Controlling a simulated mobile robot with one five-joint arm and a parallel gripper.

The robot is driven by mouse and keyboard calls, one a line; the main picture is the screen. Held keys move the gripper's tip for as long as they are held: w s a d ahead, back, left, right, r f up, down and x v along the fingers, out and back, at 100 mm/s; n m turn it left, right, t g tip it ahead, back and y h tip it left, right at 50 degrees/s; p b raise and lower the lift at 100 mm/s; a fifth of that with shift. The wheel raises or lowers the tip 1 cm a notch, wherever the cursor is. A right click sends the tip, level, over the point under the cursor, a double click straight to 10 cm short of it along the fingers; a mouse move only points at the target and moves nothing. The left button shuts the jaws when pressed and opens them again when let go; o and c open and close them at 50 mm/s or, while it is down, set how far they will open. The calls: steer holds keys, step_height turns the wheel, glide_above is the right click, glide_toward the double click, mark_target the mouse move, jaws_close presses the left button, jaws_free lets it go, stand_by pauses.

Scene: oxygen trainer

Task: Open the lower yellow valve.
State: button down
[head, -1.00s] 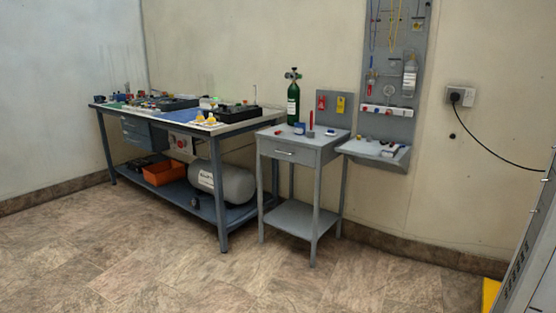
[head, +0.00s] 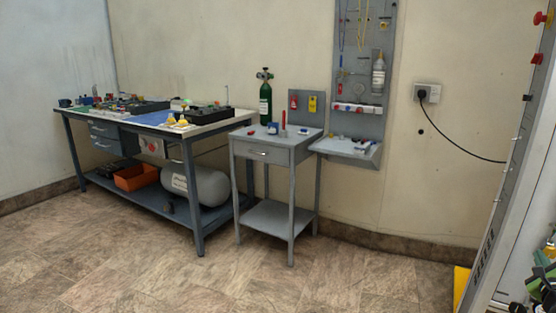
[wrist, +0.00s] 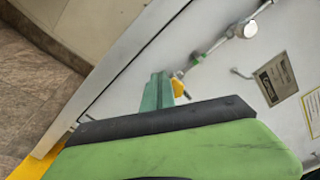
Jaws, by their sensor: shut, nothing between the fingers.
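In the wrist view, a small yellow valve handle (wrist: 179,88) shows on a pale panel, just past the teal finger of my gripper (wrist: 159,103). It is partly hidden, and I cannot tell whether the gripper touches it or whether it is the lower yellow valve. My gripper is shut and empty; its green and black part fills the bottom of the wrist view. A metal pipe with a green fitting (wrist: 197,59) and a round fitting (wrist: 250,30) runs up right from the valve. In the head view, green and black parts of my arm show at the lower right edge.
The pale panel (wrist: 225,85) bears a label plate (wrist: 276,78). In the head view, a grey frame (head: 505,190) with red knobs (head: 541,18) stands at the right. A small table (head: 270,152) and a workbench (head: 215,128) stand left. The floor (head: 130,265) before them is clear.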

mark_target(547, 250)
steer(key=v, duration=0.3)
steer(key=shift+s+a, duration=0.2)
steer(key=shift+s, duration=0.1)
steer(key=w+d, duration=0.1)
steer(key=w+d+r+p, duration=0.1)
steer(key=d, duration=0.1)
steer(key=w+d, duration=0.1)
steer(key=w, duration=0.1)
steer(key=shift+d+r+p, duration=0.4)
steer(key=shift+f, duration=0.1)
stand_by(0.6)
